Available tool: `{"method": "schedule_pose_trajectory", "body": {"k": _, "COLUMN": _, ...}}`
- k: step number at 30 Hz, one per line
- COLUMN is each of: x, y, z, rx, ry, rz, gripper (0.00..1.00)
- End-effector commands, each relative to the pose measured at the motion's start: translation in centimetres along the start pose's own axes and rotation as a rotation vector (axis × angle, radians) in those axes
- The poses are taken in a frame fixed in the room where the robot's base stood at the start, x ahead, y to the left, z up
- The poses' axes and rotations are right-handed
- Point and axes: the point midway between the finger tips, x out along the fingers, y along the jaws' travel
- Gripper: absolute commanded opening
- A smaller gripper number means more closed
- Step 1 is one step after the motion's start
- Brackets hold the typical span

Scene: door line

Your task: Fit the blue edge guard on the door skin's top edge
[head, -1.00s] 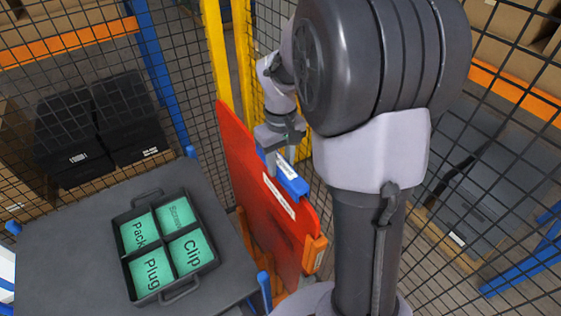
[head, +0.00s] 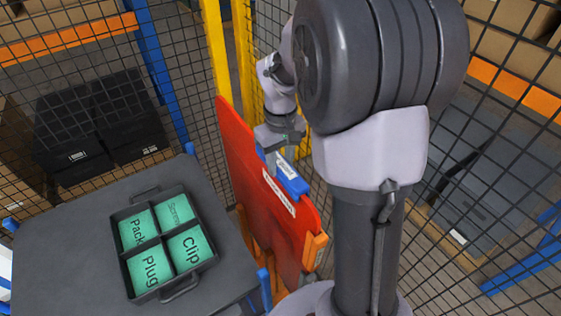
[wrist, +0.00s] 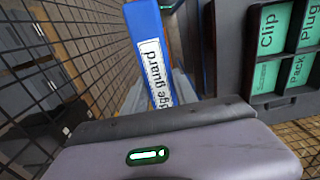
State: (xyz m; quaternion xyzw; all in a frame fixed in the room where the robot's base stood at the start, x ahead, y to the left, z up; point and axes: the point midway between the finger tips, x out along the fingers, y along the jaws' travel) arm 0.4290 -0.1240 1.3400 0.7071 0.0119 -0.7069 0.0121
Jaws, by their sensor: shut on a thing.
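The red door skin (head: 243,165) stands on edge in the head view, with a white label on its face. The blue edge guard (head: 293,184) lies along its top edge, about midway. I cannot tell whether the guard is seated on the edge or just above it. My gripper (head: 276,157) is above the guard and shut on it; the arm column partly hides this area. In the wrist view the guard (wrist: 143,25) shows its white "edge guard" label beyond my gripper's body.
A black tray (head: 163,189) with green compartments stands on the grey table (head: 60,240) left of the door. An orange support (head: 315,250) holds the door's near end. Mesh fencing and a yellow post (head: 216,50) stand close behind.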

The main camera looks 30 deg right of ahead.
Motion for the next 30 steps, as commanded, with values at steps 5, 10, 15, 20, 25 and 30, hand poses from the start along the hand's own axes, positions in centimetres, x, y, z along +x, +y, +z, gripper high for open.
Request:
{"method": "schedule_pose_trajectory", "body": {"k": 5, "x": 0.0, "y": 0.0, "z": 0.0, "rx": 0.0, "ry": -0.001, "rz": 0.0, "gripper": 0.0}}
{"method": "schedule_pose_trajectory", "body": {"k": 10, "x": 0.1, "y": 0.0, "z": 0.0, "rx": 0.0, "ry": -0.001, "rz": 0.0, "gripper": 0.0}}
{"method": "schedule_pose_trajectory", "body": {"k": 15, "x": 0.0, "y": 0.0, "z": 0.0, "rx": 0.0, "ry": -0.001, "rz": 0.0, "gripper": 0.59}}
{"method": "schedule_pose_trajectory", "body": {"k": 20, "x": 0.0, "y": 0.0, "z": 0.0, "rx": 0.0, "ry": -0.001, "rz": 0.0, "gripper": 0.59}}
{"method": "schedule_pose_trajectory", "body": {"k": 25, "x": -0.6, "y": 0.0, "z": 0.0, "rx": 0.0, "ry": 0.001, "rz": 0.0, "gripper": 0.59}}
{"method": "schedule_pose_trajectory", "body": {"k": 30, "x": -4.6, "y": 0.0, "z": -0.1, "rx": 0.0, "ry": 0.005, "rz": 0.001, "gripper": 0.59}}
